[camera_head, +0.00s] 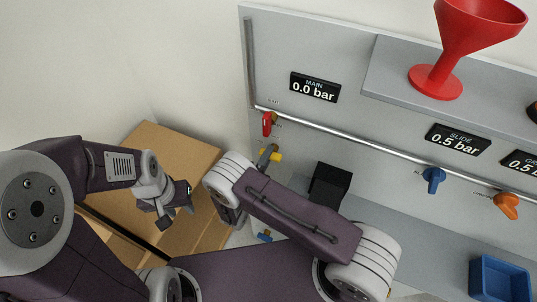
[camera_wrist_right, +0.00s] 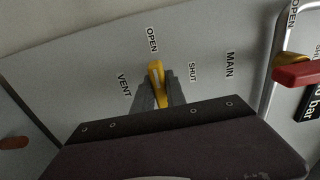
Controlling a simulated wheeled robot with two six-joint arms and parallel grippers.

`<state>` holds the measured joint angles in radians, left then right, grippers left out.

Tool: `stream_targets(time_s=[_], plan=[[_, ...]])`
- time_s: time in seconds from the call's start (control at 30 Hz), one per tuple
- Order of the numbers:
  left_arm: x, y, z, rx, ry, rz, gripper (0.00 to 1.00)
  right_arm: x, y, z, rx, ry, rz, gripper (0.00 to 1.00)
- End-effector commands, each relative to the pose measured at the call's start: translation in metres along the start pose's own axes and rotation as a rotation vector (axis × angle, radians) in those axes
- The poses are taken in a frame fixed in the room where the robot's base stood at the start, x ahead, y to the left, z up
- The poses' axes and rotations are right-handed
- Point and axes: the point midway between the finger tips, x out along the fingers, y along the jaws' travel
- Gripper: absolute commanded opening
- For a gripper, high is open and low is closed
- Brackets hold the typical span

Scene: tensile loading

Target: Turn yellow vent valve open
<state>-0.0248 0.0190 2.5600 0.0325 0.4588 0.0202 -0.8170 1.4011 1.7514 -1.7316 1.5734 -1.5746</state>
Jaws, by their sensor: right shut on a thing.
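The yellow vent valve (camera_wrist_right: 155,72) is on the grey panel, between the OPEN and SHUT labels and beside the VENT label. Its handle points toward OPEN in the right wrist view. My right gripper (camera_wrist_right: 160,98) is shut on the handle, one grey finger on each side, hiding its lower part. In the head view the yellow valve (camera_head: 274,156) shows just beside the right gripper's fingers (camera_head: 266,158). My left gripper (camera_head: 177,209) hangs at the left, away from the panel, in front of a brown box; its jaw opening is unclear.
A red main valve handle (camera_head: 267,123) is just above the yellow valve, beside a metal pipe (camera_head: 345,138). Blue (camera_head: 433,179) and orange (camera_head: 507,204) valves are farther right. A red funnel (camera_head: 436,82) stands on the upper ledge; a blue bin (camera_head: 499,279) is lower right.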

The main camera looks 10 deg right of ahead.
Motion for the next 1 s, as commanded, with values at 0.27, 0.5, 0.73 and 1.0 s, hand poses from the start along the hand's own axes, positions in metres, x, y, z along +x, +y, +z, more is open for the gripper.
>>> stream_targets(time_s=[0.27, 0.5, 0.73, 1.0], plan=[[0.000, 0.000, 0.000, 0.000, 0.000, 0.000, 0.36, -0.001, 0.001, 0.000, -0.003, -0.003, 0.003, 0.38], [0.001, 0.000, 0.000, 0.000, 0.000, 0.000, 0.36, -0.005, 0.001, 0.001, -0.001, -0.004, 0.002, 0.38], [0.007, 0.000, 0.001, 0.000, 0.000, 0.000, 0.36, -0.047, 0.002, 0.002, -0.002, -0.009, 0.002, 0.38], [0.012, 0.000, 0.001, 0.000, 0.000, 0.000, 0.36, -0.088, 0.002, 0.001, -0.002, -0.005, 0.002, 0.38]])
